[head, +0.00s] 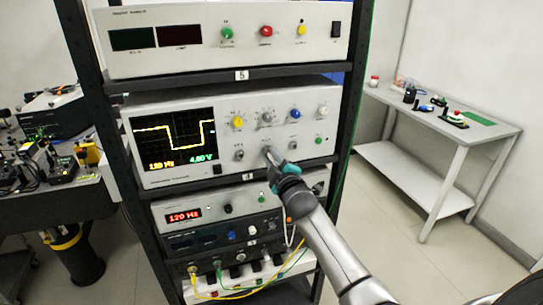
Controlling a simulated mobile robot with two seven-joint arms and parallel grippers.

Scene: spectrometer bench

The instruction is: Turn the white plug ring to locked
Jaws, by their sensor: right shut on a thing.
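The oscilloscope (182,172) sits in the middle of the rack, with a row of connectors along the lower part of its front. My right gripper (272,156) is at the lower middle connectors of this front. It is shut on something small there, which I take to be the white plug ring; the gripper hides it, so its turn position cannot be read. A white cable (292,236) hangs below, beside my right wrist. My left gripper is not in view.
A power supply unit (190,62) is above the oscilloscope. Black rack posts stand on both sides. A white side table (395,112) stands at right, with open floor before it.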

